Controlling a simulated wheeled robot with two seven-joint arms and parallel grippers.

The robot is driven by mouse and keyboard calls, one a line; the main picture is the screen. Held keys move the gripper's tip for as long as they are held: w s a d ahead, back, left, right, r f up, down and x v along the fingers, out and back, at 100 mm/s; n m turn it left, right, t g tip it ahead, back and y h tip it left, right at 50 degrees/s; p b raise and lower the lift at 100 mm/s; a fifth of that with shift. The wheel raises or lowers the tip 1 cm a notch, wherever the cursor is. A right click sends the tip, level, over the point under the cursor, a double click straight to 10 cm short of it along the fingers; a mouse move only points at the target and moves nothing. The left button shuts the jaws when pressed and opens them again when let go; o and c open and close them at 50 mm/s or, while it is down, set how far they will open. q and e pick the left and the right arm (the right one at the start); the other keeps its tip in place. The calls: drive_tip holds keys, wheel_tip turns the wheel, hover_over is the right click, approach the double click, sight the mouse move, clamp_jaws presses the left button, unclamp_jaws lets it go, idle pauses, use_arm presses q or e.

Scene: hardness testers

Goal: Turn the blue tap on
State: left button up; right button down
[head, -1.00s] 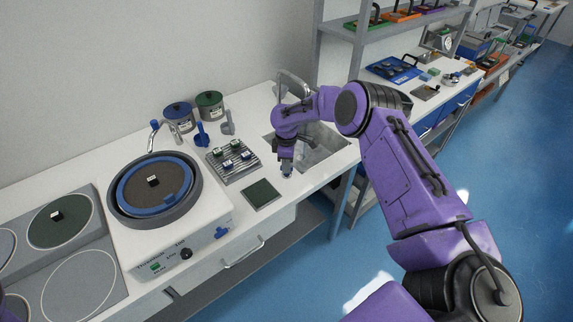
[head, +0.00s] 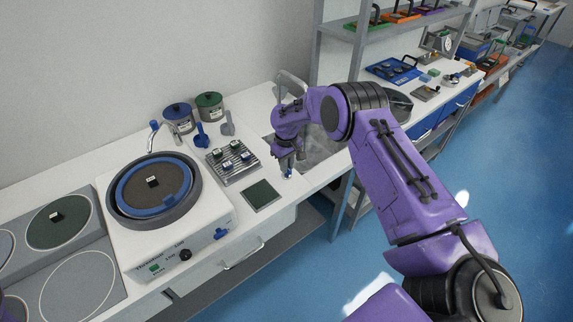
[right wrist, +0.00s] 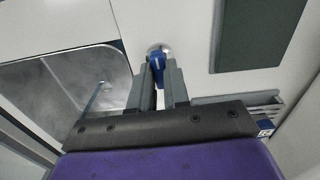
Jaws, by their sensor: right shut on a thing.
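The blue tap handle (right wrist: 157,62) sits on a round metal base at the counter's front edge, beside the sink. It also shows as a small blue spot in the head view (head: 287,174). My right gripper (head: 286,167) reaches down to it from above, and in the right wrist view its two grey fingers (right wrist: 157,72) are shut on the handle, one on each side. The fingers hide part of the handle. The sink (head: 318,150) lies just right of the gripper, with a curved metal spout (head: 290,78) behind it. My left gripper is out of view.
A dark green plate (head: 262,195) and a rack with small blocks (head: 233,162) lie left of my gripper. Further left is a grinder with a round disc (head: 150,188) and a blue knob (head: 221,233). A shelf frame (head: 345,55) stands behind my right arm.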

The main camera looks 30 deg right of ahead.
drive_tip(key=shift+m, duration=0.4)
drive_tip(key=c, duration=1.1)
unclamp_jaws()
wheel_tip(320, 180, up, 11)
drive_tip(key=b, duration=0.2)
drive_tip(key=shift+f, duration=0.2)
drive_tip(key=shift+a+f, duration=0.1)
